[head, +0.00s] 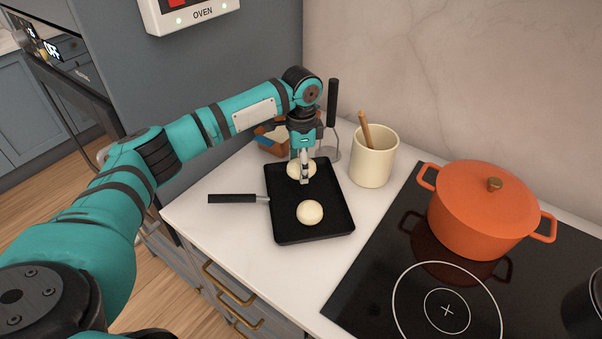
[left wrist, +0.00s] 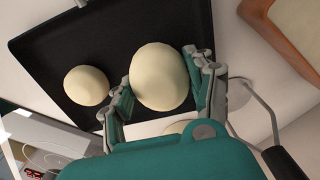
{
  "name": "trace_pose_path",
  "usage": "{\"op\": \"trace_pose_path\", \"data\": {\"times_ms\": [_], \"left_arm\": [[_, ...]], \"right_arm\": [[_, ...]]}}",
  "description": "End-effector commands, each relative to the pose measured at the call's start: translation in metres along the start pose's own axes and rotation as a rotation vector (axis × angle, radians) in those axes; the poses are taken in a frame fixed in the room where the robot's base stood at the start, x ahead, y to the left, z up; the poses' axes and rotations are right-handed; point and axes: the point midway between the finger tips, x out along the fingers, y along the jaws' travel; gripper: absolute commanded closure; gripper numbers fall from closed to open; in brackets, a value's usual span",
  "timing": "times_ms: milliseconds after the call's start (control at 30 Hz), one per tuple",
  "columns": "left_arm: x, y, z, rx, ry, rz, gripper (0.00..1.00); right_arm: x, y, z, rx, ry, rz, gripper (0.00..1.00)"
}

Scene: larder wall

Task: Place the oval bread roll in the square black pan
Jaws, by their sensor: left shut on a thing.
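The oval bread roll (left wrist: 158,78) is pale and sits between the fingers of my left gripper (left wrist: 163,92), which is shut on it. In the head view the left gripper (head: 304,178) points down over the far part of the square black pan (head: 284,224), and the roll (head: 294,169) is partly hidden behind the fingers. Whether the roll touches the pan floor I cannot tell. A smaller round pale roll (head: 310,212) lies in the near part of the pan; it also shows in the left wrist view (left wrist: 86,85). My right gripper is not in view.
A cream crock (head: 373,160) with a wooden utensil stands right of the pan. A black-handled utensil (head: 332,103) and a brown-and-blue item (head: 268,139) are behind my gripper. An orange pot (head: 483,212) stands on the black hob (head: 385,270). The pan's handle (head: 232,198) points left.

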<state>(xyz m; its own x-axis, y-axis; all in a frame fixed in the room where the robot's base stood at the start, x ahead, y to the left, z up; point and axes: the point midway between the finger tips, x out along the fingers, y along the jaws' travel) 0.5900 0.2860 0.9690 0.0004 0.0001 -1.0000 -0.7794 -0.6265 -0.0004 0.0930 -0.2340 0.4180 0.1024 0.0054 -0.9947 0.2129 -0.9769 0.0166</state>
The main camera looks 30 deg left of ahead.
Motion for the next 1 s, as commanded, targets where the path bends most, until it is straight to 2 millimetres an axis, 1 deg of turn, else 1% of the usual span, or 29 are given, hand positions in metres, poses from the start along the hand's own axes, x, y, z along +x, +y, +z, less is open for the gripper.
{"op": "trace_pose_path", "data": {"times_ms": [200, 300, 667, 700, 833, 1000], "left_arm": [[0.027, 0.000, 0.001, 0.000, -0.004, 0.001, 0.78], [0.034, -0.001, 0.001, 0.000, -0.001, -0.001, 0.78], [0.038, 0.000, 0.001, 0.000, -0.002, 0.000, 0.78], [0.037, 0.000, 0.001, 0.000, -0.001, -0.001, 0.41], [0.037, 0.000, 0.001, 0.000, -0.001, 0.000, 0.23], [0.037, 0.000, 0.001, -0.001, -0.001, 0.000, 0.22]], "right_arm": [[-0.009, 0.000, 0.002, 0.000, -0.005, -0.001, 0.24], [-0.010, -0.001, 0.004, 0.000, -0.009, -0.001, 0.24], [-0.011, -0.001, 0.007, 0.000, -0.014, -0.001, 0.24], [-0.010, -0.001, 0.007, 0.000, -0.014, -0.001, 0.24], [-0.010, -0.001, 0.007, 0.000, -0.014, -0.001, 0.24], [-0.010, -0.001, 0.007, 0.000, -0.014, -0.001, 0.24]]}}
